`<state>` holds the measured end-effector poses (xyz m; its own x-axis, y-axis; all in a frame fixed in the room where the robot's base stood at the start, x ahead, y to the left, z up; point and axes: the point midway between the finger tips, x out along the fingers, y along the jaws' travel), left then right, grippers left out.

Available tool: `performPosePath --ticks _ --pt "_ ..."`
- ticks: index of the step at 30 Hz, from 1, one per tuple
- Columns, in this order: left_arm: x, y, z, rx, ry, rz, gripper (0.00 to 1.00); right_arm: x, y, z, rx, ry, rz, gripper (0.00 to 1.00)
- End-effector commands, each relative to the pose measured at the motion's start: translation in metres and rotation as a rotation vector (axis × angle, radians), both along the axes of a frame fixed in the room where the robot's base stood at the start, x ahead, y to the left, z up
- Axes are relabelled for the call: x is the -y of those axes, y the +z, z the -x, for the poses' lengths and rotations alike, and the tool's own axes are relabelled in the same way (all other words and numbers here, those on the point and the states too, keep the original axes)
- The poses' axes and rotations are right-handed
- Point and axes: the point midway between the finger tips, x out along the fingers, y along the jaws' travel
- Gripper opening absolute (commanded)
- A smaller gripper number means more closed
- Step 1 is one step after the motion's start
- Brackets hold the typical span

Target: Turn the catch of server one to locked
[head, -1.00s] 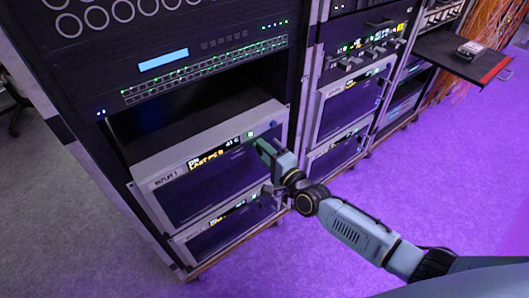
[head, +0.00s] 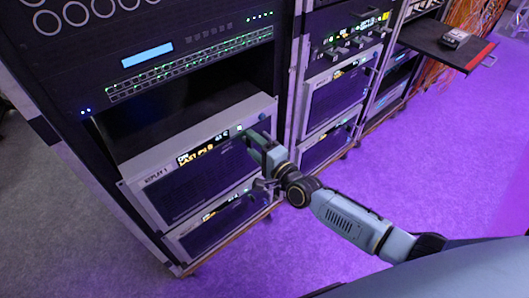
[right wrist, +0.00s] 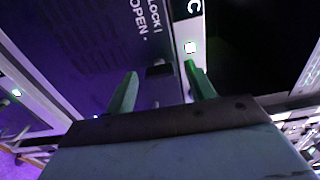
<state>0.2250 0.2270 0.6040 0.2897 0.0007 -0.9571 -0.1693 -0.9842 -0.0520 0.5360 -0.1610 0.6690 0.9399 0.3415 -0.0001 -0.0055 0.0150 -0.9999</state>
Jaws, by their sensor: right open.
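The server (head: 215,173) labelled with a 1 sits partly pulled out in the left rack, with a lit display and a dark front. My right gripper (head: 256,142) is at the right end of that front. In the right wrist view the green fingers of my right gripper (right wrist: 161,71) are apart. A small dark catch (right wrist: 159,70) shows between the fingertips, beside the printed words LOCK and OPEN. Whether the fingers touch it I cannot tell. In the head view my gripper hides the catch. My left gripper is not in view.
Another unit (head: 212,229) sits directly below the server. A switch with green lights (head: 190,75) is above it. More racks stand to the right, with a pulled-out shelf (head: 440,47) holding a small device. The purple-lit floor (head: 430,150) is clear.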

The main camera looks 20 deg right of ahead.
Motion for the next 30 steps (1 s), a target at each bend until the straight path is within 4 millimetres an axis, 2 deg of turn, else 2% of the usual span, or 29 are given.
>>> performPosePath --ticks 1,5,12,18,24,30 --pt "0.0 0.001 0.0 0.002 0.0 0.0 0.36 0.002 0.0 0.005 -0.003 0.0 0.001 0.55" --pt "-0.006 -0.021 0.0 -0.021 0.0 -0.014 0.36 0.009 0.001 0.023 -0.003 0.0 0.002 0.55" --pt "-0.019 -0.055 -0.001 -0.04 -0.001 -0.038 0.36 0.027 0.001 0.075 -0.004 0.001 0.003 0.55" --pt "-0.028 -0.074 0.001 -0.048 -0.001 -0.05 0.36 0.039 0.001 0.108 -0.002 0.0 0.002 0.55" --pt "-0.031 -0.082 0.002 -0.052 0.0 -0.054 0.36 0.045 0.001 0.122 -0.001 0.0 0.0 0.55" --pt "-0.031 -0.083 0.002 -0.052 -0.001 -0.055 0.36 0.045 0.0 0.123 0.0 0.0 0.0 0.55"
